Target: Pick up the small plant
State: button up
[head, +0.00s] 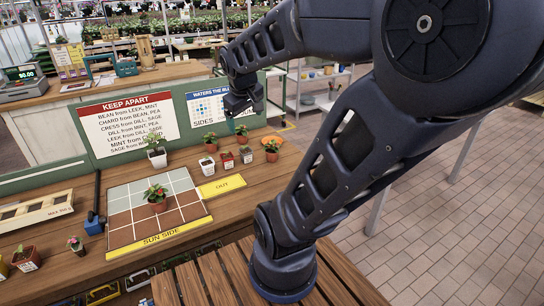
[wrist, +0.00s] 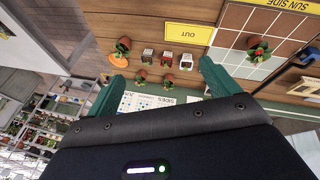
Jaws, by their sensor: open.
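Several small potted plants stand on the wooden bench; which one is meant by "the small plant" cannot be told. One in a terracotta pot (head: 157,198) sits on the grid board. One in a white pot (head: 157,157) stands behind the board. Two terracotta-potted plants (head: 210,143) (head: 242,137) stand near the green back panel, and one plant (head: 271,147) sits on an orange saucer. My gripper (wrist: 160,78) is open and empty, above the plants near the panel.
The grid board (head: 122,207) carries a yellow SUN SIDE strip. A yellow OUT card (head: 222,186) lies right of it. The green panel (head: 188,118) with signs stands along the bench's back. A blue-based tool (head: 95,222) and a wooden tray (head: 38,212) are at left.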

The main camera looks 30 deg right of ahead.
jog(key=w+d+f+n+h, duration=0.2)
jog(key=w+d+f+n, duration=0.2)
jog(key=w+d+n, duration=0.4)
jog(key=n, duration=1.6)
send_over(272, 150)
jog(key=s+a, duration=0.2)
jog(key=a, duration=0.1)
jog(key=shift+g+y, duration=0.3)
jog(key=shift+g, duration=0.1)
notch_tip(272, 150, down, 25)
jog(key=shift+w+d, duration=0.1)
jog(key=shift+d, duration=0.05)
jog(key=shift+d+x, duration=0.15)
jog(key=shift+x, duration=2.25)
jog(key=shift+d+x, duration=0.1)
jog(key=shift+x, duration=2.3)
jog(key=shift+r, duration=0.1)
jog(key=shift+c, duration=0.5)
jog(key=c, duration=1)
